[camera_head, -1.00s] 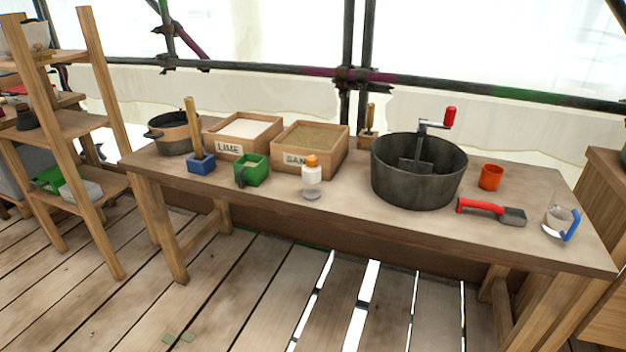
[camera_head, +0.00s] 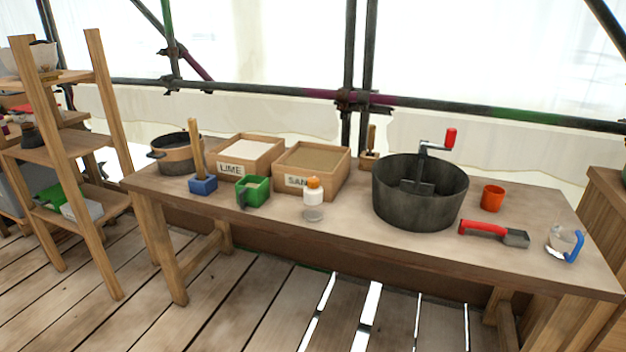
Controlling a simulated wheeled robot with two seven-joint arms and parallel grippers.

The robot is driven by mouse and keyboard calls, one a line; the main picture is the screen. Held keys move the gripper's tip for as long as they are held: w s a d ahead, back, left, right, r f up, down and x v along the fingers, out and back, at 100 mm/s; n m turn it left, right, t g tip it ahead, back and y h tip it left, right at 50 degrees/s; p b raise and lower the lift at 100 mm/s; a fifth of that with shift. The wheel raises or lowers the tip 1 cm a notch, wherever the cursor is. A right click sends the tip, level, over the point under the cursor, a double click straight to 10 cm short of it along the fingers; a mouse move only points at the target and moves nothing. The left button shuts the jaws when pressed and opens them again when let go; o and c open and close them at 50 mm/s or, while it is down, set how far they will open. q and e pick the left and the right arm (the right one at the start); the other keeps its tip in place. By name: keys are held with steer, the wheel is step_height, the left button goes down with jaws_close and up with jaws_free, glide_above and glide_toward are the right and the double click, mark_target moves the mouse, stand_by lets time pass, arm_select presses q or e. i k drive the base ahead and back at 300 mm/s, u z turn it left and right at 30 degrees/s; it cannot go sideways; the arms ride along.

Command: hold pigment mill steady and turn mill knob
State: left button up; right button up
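The pigment mill appears to be the small upright jar (camera_head: 314,207) with a white band and a clear lower part. Its orange top, seemingly the mill knob (camera_head: 313,184), is in place on it. It stands on the wooden table (camera_head: 340,233) near the front edge, in front of the sand box. Neither of my grippers is in view, and nothing touches the mill.
Behind are a sand box (camera_head: 312,168) and lime box (camera_head: 246,158). Right are a large cranked tub (camera_head: 420,205), red-handled trowel (camera_head: 490,232), orange cup (camera_head: 492,198) and glass jug (camera_head: 562,243).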

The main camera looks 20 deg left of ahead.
mark_target(312, 182)
steer(key=k, duration=1.3)
steer(key=u, duration=0.85)
steer(key=i, duration=0.95)
steer(key=u, duration=0.75)
steer(key=i, duration=1.3)
steer(key=z, duration=1.25)
steer(key=i, duration=0.9)
steer(key=z, duration=0.95)
